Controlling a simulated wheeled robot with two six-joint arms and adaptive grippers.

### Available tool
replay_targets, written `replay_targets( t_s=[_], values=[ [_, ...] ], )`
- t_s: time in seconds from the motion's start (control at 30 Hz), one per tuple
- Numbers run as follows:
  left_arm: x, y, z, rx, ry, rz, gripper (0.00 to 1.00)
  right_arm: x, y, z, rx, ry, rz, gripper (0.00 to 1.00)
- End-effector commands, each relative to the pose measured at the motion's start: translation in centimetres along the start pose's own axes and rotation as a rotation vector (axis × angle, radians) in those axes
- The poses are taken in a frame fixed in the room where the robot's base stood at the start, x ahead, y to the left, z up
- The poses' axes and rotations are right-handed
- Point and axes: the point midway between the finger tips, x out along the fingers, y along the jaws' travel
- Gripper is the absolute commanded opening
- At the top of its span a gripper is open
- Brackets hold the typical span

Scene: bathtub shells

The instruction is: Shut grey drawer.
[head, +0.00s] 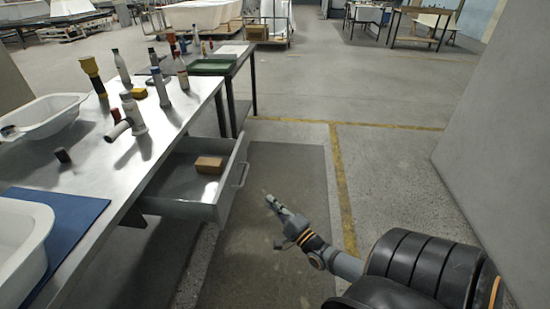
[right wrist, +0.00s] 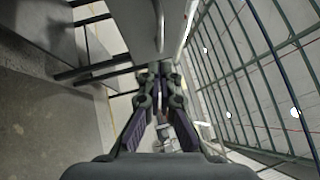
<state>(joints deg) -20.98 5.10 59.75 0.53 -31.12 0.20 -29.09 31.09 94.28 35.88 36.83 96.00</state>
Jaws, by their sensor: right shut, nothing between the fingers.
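The grey drawer (head: 223,190) under the metal workbench is pulled out, with its front panel and bar handle (head: 241,174) facing right. A brown block (head: 210,165) lies inside it. My right gripper (head: 269,199) is to the right of the drawer front in the head view, apart from it, pointing toward the upper left. Its fingers are shut and empty; they also show in the right wrist view (right wrist: 160,68). My left gripper is not in view.
The workbench (head: 185,113) carries several bottles, white tubs (head: 50,113) and a blue mat (head: 72,212). A side table with a green tray (head: 212,66) stands behind it. A grey wall (head: 495,150) rises at right. The floor between is clear.

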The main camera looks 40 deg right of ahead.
Motion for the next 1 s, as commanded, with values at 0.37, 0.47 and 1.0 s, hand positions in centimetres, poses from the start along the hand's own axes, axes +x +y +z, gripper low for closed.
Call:
replay_targets(
  t_s=[0.37,0.47,1.0],
  values=[
    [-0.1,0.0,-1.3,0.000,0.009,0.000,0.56,6.4,0.0,1.8,0.002,0.001,-0.002,0.00],
    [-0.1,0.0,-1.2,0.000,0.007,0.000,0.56,7.0,0.1,2.5,0.002,0.001,0.000,0.00],
    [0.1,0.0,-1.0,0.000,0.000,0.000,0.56,7.5,0.3,3.0,0.000,0.000,0.001,0.00]
  ],
)
